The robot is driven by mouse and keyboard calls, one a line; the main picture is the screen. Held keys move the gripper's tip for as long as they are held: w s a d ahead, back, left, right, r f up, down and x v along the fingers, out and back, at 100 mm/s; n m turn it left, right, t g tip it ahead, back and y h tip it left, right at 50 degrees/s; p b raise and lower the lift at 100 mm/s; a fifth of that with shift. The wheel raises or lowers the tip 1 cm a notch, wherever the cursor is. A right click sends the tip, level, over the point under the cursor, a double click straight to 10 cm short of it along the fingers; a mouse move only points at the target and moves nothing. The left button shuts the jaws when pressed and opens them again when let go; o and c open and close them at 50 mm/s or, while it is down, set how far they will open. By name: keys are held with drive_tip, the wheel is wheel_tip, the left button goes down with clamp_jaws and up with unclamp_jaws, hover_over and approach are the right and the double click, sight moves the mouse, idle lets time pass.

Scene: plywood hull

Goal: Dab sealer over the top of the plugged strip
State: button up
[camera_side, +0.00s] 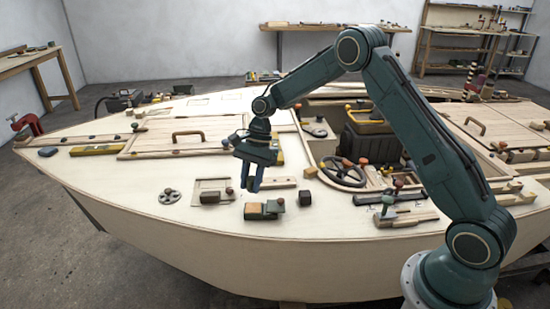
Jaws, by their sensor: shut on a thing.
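My gripper (251,187) points down above the near side of the pale plywood deck. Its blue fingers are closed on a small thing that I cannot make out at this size. A short light wood strip (279,183) lies on the deck just right of the fingers; whether it is the plugged strip I cannot tell. Below the fingers, near the hull edge, sits a small tan block (254,211) with a greenish piece (272,207) beside it. I cannot make out any sealer on the deck.
A dark block (306,198) sits to the right, and a dark box (210,198) and a grey round fitting (170,197) to the left. A steering wheel (343,171) stands by the cockpit opening. The deck (120,190) at left is mostly bare.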

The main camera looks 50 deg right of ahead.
sight(250, 212)
drive_tip(key=shift+f, duration=2.7)
drive_tip(key=shift+f, duration=0.7)
idle(0.7)
drive_tip(key=shift+r, duration=0.1)
drive_tip(key=shift+r, duration=3.55)
drive_tip(key=shift+f, duration=0.1)
drive_tip(key=n, duration=0.1)
drive_tip(key=s+f+n+g, duration=0.1)
drive_tip(key=s+n, duration=0.1)
drive_tip(key=n, duration=0.1)
drive_tip(key=shift+s+a+f+g+h, duration=0.2)
drive_tip(key=shift+s+g+h, duration=0.05)
drive_tip(key=shift+g+h, duration=0.05)
drive_tip(key=s+f+n+g+h, duration=0.1)
drive_tip(key=s+n+h, duration=0.3)
drive_tip(key=s+n, duration=0.4)
drive_tip(key=n+g, duration=0.1)
drive_tip(key=n, duration=0.3)
drive_tip(key=shift+f, duration=0.2)
